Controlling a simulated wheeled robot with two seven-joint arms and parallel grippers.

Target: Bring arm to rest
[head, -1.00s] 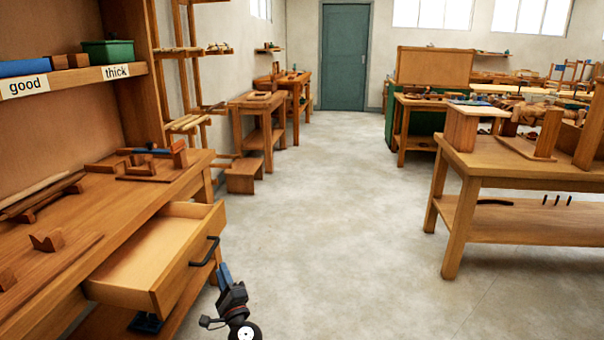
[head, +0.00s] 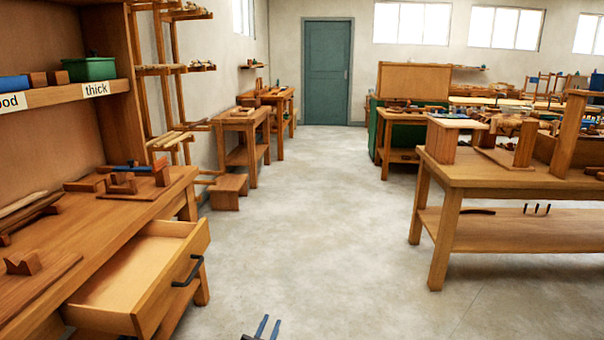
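My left gripper (head: 268,327) shows at the bottom edge of the head view, over the floor in front of the workbench. Its two blue fingers stand apart with a gap between them, and nothing is between them. The rest of that arm is cut off by the frame. It is to the right of the open drawer (head: 130,285) and apart from its black handle (head: 188,271). The drawer is pulled out of the workbench (head: 130,213) and its visible inside is empty. My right gripper is not in view.
A second wooden table (head: 500,180) with upright wooden pieces stands at the right. Between it and the workbench, the concrete floor (head: 320,230) is clear back to the green door (head: 327,72). A low wooden step (head: 227,190) stands at the left wall.

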